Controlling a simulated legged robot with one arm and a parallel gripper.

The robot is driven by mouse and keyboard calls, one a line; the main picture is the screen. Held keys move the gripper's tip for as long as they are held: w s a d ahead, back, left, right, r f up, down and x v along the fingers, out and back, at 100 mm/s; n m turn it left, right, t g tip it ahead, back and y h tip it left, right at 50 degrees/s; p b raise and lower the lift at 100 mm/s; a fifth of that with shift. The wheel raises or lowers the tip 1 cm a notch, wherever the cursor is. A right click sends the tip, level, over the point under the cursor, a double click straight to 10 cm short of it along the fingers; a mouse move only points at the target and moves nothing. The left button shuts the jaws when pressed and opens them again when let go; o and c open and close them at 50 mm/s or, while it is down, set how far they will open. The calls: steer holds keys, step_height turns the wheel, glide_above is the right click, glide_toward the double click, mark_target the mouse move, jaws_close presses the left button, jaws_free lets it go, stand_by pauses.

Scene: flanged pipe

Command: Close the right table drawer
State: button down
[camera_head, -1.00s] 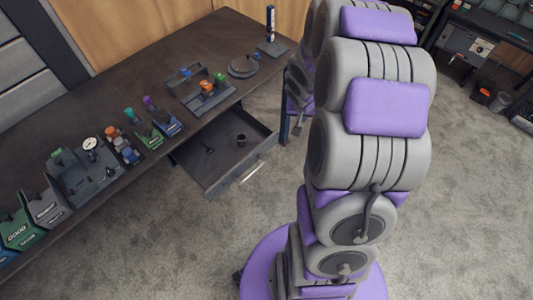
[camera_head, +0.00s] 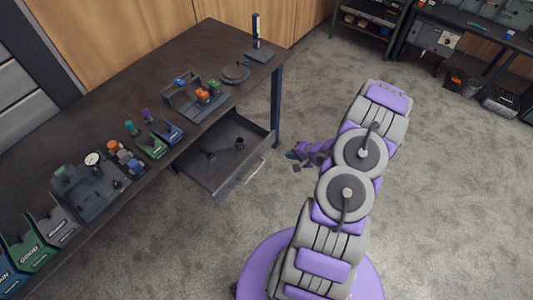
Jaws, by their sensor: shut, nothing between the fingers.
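The right table drawer (camera_head: 213,178) is pulled out from under the dark table (camera_head: 152,78). Its front, with a pale handle (camera_head: 254,171), faces right toward my arm. Two small dark objects lie inside the drawer, one of them a small cup (camera_head: 240,143). My gripper (camera_head: 294,155) is small and purple-grey in this view. It is shut and empty, to the right of the drawer front, with a gap of floor showing between it and the handle. My arm bends from my purple base up to the right and back toward the drawer.
A table leg (camera_head: 276,105) stands behind the drawer. Carpet floor is open to the right.

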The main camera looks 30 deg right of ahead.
steer(key=a, duration=0.1)
steer(key=b, duration=0.2)
glide_toward(263, 151)
step_height(263, 151, down, 3)
steer(key=s+d, duration=0.1)
steer(key=s, duration=0.1)
steer(key=w+a, duration=0.1)
steer(key=w+f+b, duration=0.1)
steer(key=w, duration=0.1)
steer(key=w+a, duration=0.1)
steer(key=w, duration=0.1)
steer(key=shift+w+a+f, duration=0.2)
steer(key=shift+a+f, duration=0.1)
steer(key=shift+f, duration=0.05)
steer(key=shift+w+d, duration=0.25)
steer(key=shift+d, duration=0.05)
steer(key=shift+a, duration=0.1)
